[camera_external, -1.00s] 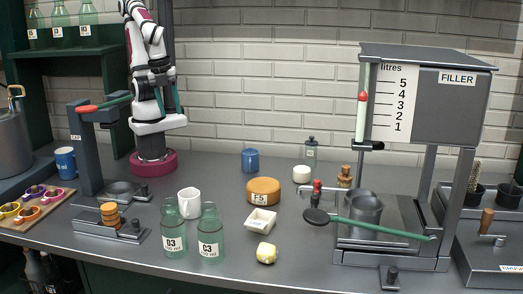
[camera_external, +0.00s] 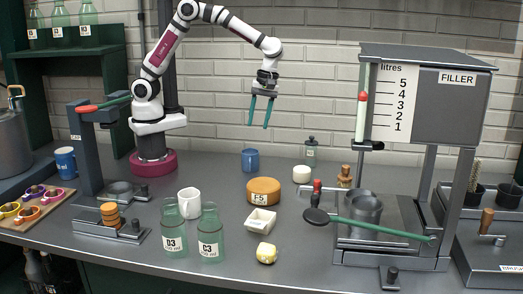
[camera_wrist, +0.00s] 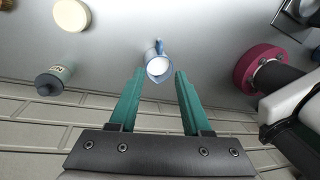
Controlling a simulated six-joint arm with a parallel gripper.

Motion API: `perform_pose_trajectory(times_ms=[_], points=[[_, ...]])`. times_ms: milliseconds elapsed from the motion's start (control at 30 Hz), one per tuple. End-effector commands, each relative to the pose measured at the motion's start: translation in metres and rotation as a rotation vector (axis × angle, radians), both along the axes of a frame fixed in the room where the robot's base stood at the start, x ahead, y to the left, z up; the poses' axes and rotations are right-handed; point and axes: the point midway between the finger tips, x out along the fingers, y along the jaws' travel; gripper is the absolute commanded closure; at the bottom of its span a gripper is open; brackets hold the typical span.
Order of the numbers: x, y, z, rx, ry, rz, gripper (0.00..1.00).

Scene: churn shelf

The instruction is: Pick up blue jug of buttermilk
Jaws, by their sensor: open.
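The blue jug (camera_external: 250,160) stands upright on the counter near the back wall, in the middle of the outside view. In the wrist view the blue jug (camera_wrist: 159,66) shows white contents and its handle points away from my gripper. My gripper (camera_external: 259,126) is open and empty, pointing down above the jug and a little to its right in the outside view. In the wrist view the two green fingers of my gripper (camera_wrist: 156,74) appear on either side of the jug, which lies beyond their tips, apart from them.
The counter right around the jug is clear.

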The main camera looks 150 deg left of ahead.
Motion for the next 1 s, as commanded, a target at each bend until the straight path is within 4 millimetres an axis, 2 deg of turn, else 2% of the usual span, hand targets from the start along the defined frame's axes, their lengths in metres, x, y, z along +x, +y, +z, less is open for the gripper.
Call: perform_pose_trajectory(times_ms=[100,200,367,600,867,1000], points=[[-0.004,-0.007,-0.035,-0.004,0.004,-0.003,0.52],[-0.006,-0.011,-0.058,-0.004,0.004,-0.005,0.52],[-0.007,-0.015,-0.078,-0.001,0.002,-0.007,0.52],[-0.009,-0.024,-0.121,-0.001,0.001,-0.008,0.52],[-0.009,-0.024,-0.125,0.0,-0.001,-0.009,0.54],[-0.009,-0.024,-0.125,0.0,-0.001,-0.009,0.79]])
